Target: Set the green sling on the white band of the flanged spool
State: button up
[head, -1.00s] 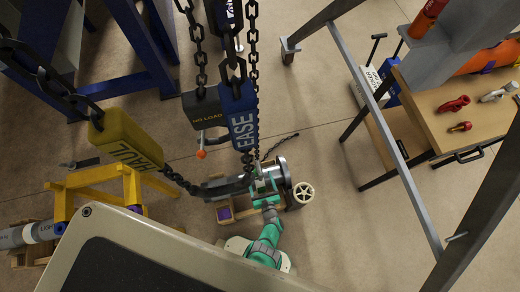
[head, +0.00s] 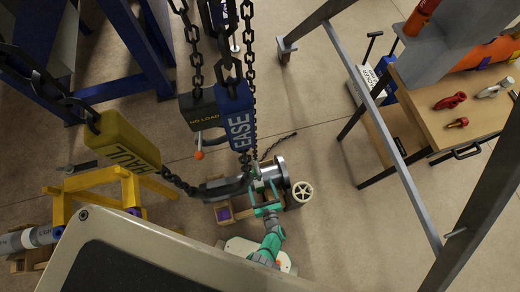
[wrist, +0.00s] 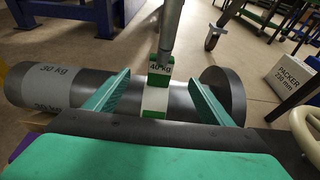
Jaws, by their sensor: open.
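The dark flanged spool (wrist: 85,92) lies level across the wrist view, with its round flange (wrist: 222,90) at the right. Its white band (wrist: 155,100) shows between my fingers. The green sling (wrist: 160,72), with a "40 kg" label, stands over the band and appears to rest on it; its underside is hidden. A grey rod rises above the sling. My gripper (wrist: 158,92) is open, with one teal finger on each side of the sling and apart from it. In the head view, the spool (head: 272,170) lies just beyond my open gripper (head: 264,192).
A dark hook (head: 225,187) on the yellow HAUL block's chain (head: 178,182) hangs left of the spool. The blue EASE block (head: 236,115) hangs above on chains. A handwheel (head: 303,191) stands at the right.

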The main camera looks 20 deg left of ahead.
jog(key=shift+s+d, duration=0.65)
jog(key=shift+s, duration=0.3)
jog(key=shift+s+d, duration=0.65)
jog(key=shift+s, duration=0.3)
jog(key=shift+s, duration=0.1)
